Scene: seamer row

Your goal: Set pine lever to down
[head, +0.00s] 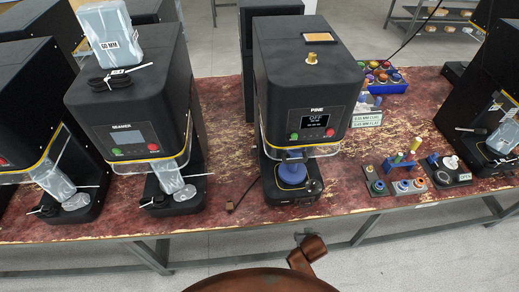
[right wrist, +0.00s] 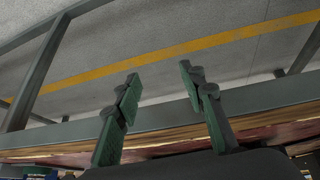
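The machine labelled PINE (head: 304,80) stands upright at the middle of the bench. My left gripper is not in view.
Right of PINE are a blue bin of coloured parts (head: 385,87) and small stands with spools (head: 396,185). The bench's red top (head: 232,170) is clear between SEAMER and PINE, except for a small plug.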

